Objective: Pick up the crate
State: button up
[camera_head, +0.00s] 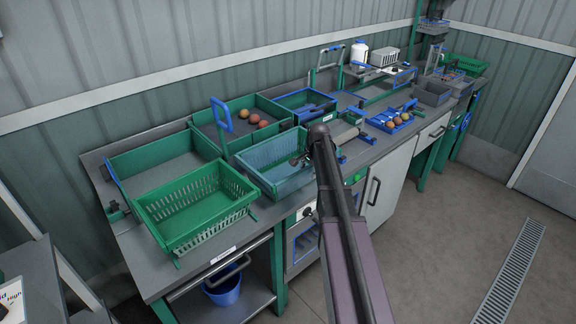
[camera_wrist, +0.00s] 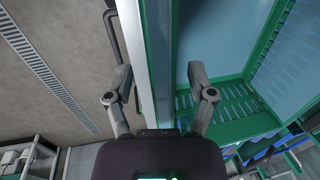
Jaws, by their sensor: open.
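A slatted green crate with a bluish floor (camera_head: 264,153) sits on the bench in the middle of the head view. Its slatted end wall (camera_wrist: 238,117) and blue floor fill the right of the wrist view. My gripper (camera_head: 303,158) is at this crate's right end, partly hidden by my arm. In the wrist view my gripper (camera_wrist: 160,82) is open and empty, with one finger on each side of a green strip that looks like the crate's near rim. I cannot tell whether it touches. Another slatted green crate (camera_head: 190,212) is empty at the bench's left end.
A green tray with several tomatoes (camera_head: 207,128) lies behind the crate. A blue tray with fruit (camera_head: 392,121) and a grey bin (camera_head: 433,94) stand farther right. A cabinet door (camera_head: 392,180) is below the bench edge. The floor in front is clear.

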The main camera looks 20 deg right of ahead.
grip_shut()
jog(key=shift+r, duration=0.15)
dwell(0.4)
jog(key=p+v, duration=0.3)
jog(key=w+p+v, duration=0.1)
jog(key=p+v, duration=0.5)
jog(key=p, duration=0.1)
jog(key=shift+w+a+r, duration=0.3)
jog(key=shift+w+r, duration=0.1)
jog(key=shift+r, duration=0.05)
dwell(0.7)
